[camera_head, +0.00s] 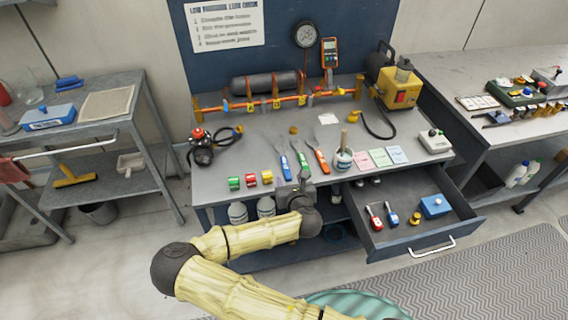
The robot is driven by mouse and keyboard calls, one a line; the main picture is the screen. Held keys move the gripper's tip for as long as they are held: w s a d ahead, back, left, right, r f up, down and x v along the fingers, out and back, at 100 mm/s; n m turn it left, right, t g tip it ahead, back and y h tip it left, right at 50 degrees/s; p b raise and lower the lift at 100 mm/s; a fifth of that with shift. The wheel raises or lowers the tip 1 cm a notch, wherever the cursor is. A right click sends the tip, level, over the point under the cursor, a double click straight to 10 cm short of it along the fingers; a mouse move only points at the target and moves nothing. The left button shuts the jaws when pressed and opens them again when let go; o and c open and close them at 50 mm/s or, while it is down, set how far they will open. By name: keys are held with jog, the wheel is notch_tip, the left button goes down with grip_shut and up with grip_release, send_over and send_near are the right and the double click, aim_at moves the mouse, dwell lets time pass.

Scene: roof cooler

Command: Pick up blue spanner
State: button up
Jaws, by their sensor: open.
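The blue spanner (285,168) lies on the workbench near its front edge, leftmost of three spanners, with its grey head toward the back. A green-handled spanner (302,160) and an orange-handled spanner (320,158) lie to its right. My gripper (303,181) is at the bench's front edge, just right of the blue spanner's handle end. It is open and looks empty. It is small here, and its wrist hides part of the bench edge. I cannot tell its exact height above the top.
Three tape rolls (250,181) lie left of the spanners. A cup with a brush (343,160) stands to the right. An open drawer (415,237) juts out at front right. A pipe rig (275,100) stands behind; the bench between is mostly clear.

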aim_at(285, 165)
jog(key=x, duration=0.5)
jog(key=shift+w, duration=0.1)
jog(key=shift+w+p, duration=0.1)
jog(key=shift+p, duration=0.2)
jog(key=shift+w+f, duration=0.15)
jog(key=shift+w, duration=0.4)
jog(key=shift+p+x, duration=0.55)
jog(key=shift+x, duration=1.45)
jog(key=shift+d, duration=0.15)
jog(key=shift+c, duration=0.5)
grip_shut()
